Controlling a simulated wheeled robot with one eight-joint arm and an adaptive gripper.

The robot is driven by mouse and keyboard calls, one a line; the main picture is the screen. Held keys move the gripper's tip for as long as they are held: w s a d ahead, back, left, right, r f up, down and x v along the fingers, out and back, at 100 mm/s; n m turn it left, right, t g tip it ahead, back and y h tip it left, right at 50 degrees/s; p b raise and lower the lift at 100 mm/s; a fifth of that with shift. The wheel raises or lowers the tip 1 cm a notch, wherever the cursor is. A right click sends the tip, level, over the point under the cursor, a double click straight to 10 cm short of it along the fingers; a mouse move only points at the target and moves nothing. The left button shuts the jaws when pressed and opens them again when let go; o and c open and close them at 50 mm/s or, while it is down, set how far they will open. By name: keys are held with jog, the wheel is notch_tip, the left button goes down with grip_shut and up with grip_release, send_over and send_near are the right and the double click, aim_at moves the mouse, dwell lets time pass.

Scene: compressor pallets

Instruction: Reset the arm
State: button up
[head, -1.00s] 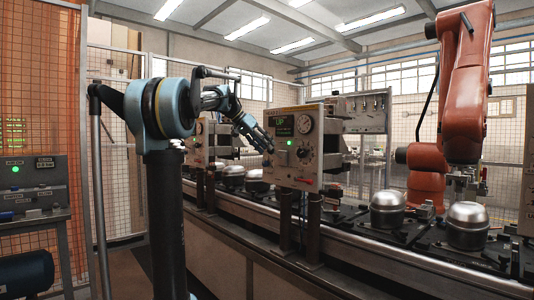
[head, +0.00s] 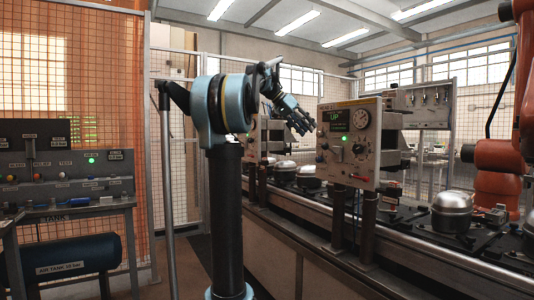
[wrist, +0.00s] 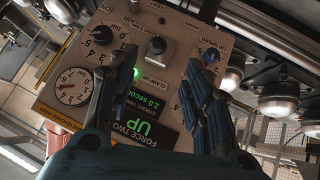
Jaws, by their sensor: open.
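My arm stands in the middle of the head view, raised and folded, reaching right. My gripper (head: 304,126) is open and empty, a little left of a control panel (head: 338,181). In the wrist view the gripper's fingers (wrist: 160,100) are spread apart in front of the same panel (wrist: 90,35). The panel shows upside down there, with a gauge (wrist: 75,86), a green light, knobs and a display reading "UP". I see no contact between fingers and panel, though the exact gap cannot be told.
A conveyor (head: 290,212) with several silver compressors, one a domed compressor (head: 452,212), runs to the right behind the panel. An orange robot arm (head: 497,155) stands at the far right. A test bench (head: 65,204) with a blue air tank (head: 65,262) is at the left, before a mesh fence.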

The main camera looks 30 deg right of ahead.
jog(key=s+a+f+n+t+y, duration=0.2)
jog(key=a+f+n, duration=0.2)
jog(key=a+f, duration=0.75)
jog(key=s+a+f+n+t+y, duration=0.15)
jog(key=a+f+n, duration=0.25)
jog(key=a+f, duration=0.75)
jog(key=s+a+f+n+y, duration=0.1)
jog(key=s+a+f+n, duration=0.2)
jog(key=s+a+f, duration=0.2)
jog(key=s+a+f+n+t+y, duration=0.1)
jog(key=s+a+f+n+y, duration=0.1)
jog(key=s+a+f, duration=0.4)
jog(key=s+a+f+n+y, duration=0.2)
jog(key=s+a+f+n, duration=0.2)
jog(key=a+f, duration=0.8)
notch_tip(320, 180, down, 6)
jog(key=shift+s+f, duration=0.1)
jog(key=shift+s, duration=0.55)
jog(key=shift+w+f, duration=0.2)
jog(key=shift+w, duration=0.3)
